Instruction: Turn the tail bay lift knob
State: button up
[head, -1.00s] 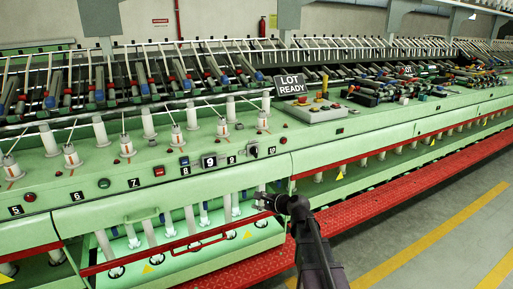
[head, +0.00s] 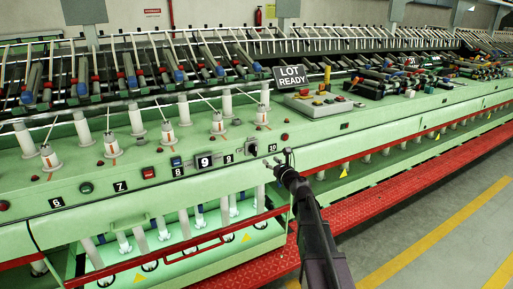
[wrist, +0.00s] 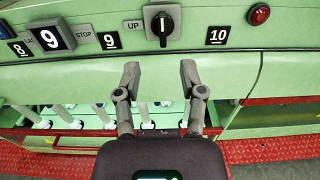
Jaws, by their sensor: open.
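The lift knob (wrist: 162,25) is a black round knob with a white pointer line on a light square plate, set in the green panel. In the wrist view it sits at the top middle, above my open fingers, between the 9 and 10 labels, with "UP" at its left. In the head view the knob (head: 252,148) is small, just left of the 10 label. My gripper (wrist: 158,82) is open and empty, its two fingertips below the knob and apart from it. In the head view my gripper (head: 279,161) is right of and slightly below the knob.
A red button (wrist: 259,14) is right of the knob. A large 9 sign (wrist: 50,38) stands at the left. Red rails (head: 340,163) run along the machine's front. A "LOT READY" sign (head: 291,77) and a control box (head: 318,103) stand on top.

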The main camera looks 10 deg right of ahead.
aim_at(256, 147)
jog(key=shift+w+d, duration=0.1)
jog(key=x, duration=1.3)
jog(key=shift+w, duration=0.3)
grip_shut()
jog(key=shift+a, duration=0.2)
jog(key=shift+d, duration=0.1)
